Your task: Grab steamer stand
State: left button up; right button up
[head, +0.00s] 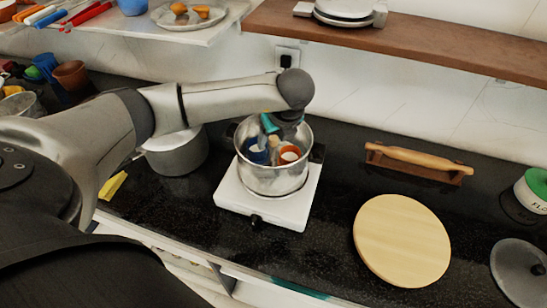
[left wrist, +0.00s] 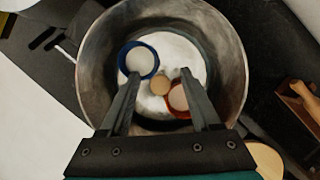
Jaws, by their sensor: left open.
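A metal pot (head: 285,182) stands on a white stove and also shows in the left wrist view (left wrist: 232,75). Inside it, a round tan knob (left wrist: 160,85) stands between a blue cup (left wrist: 150,50) and an orange-red cup (left wrist: 178,97). I take the knob to be the top of the steamer stand; the rest of the stand is hard to make out. The blue cup (head: 258,156) and orange cup (head: 290,154) hold something whitish. My left gripper (head: 271,130) points down over the pot's mouth. Its fingers (left wrist: 158,82) are open, one on each side of the knob, with nothing between them gripped.
The white stove (head: 260,203) stands on a black counter. A grey lidded pot (head: 176,153) is to its left, under my arm. A round wooden board (head: 402,240) and a rolling pin on a rack (head: 417,162) lie to the right. A brown shelf (head: 420,47) runs above.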

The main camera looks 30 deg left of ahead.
pick_arm(q)
grip_shut()
dwell(0.4)
dwell(0.9)
